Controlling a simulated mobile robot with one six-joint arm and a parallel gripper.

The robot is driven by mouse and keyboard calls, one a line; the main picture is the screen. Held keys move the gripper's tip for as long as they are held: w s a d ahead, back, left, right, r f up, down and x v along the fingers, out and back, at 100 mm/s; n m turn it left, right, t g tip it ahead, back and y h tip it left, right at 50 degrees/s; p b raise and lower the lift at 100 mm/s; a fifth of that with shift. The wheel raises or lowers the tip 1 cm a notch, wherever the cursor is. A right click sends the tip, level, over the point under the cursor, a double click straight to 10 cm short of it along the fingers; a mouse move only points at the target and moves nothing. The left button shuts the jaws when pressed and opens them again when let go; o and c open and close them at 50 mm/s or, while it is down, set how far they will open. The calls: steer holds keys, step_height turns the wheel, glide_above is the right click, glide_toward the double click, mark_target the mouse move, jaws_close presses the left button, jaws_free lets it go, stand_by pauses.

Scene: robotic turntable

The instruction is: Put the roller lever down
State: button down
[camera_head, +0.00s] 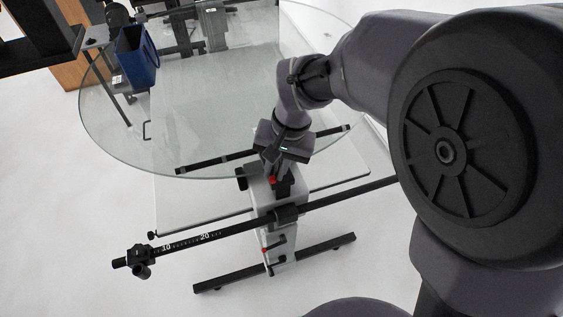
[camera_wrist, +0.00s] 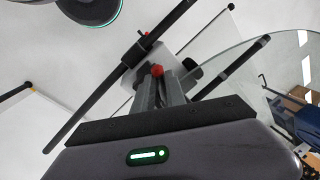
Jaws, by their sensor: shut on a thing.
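The roller lever shows as a small red knob (camera_head: 272,180) on the grey stand beside the glass turntable. The same red knob (camera_wrist: 157,70) shows at the fingertips in the wrist view. My gripper (camera_head: 276,168) points down at the top of the stand, and it also shows in the wrist view (camera_wrist: 168,88). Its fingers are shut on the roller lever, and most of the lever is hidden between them. I cannot tell the lever's exact tilt.
A round glass plate (camera_head: 115,130) lies behind and left of the gripper. A black scaled bar (camera_head: 225,230) crosses the stand just in front. A second red-tipped part (camera_head: 264,249) sits lower on the stand. A blue bin (camera_head: 137,58) stands at the back left.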

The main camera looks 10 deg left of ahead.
steer(key=m, duration=0.2)
steer(key=a+m, duration=0.1)
steer(key=shift+a+m+t, duration=0.25)
steer(key=shift+m+t, duration=0.15)
steer(key=shift+w+a+m+t+h+b, duration=0.25)
steer(key=shift+a+m+b, duration=0.2)
steer(key=shift+m, duration=1)
steer(key=shift+w+a+m+t+h+b, duration=0.25)
steer(key=shift+a+m, duration=0.25)
steer(key=shift+m, duration=0.9)
steer(key=shift+w+a+m+t+h+b, duration=0.15)
steer(key=shift+w+a+m+b, duration=0.3)
steer(key=shift+m, duration=1)
steer(key=c, duration=1.5)
jaws_free()
steer(key=shift+o, duration=0.2)
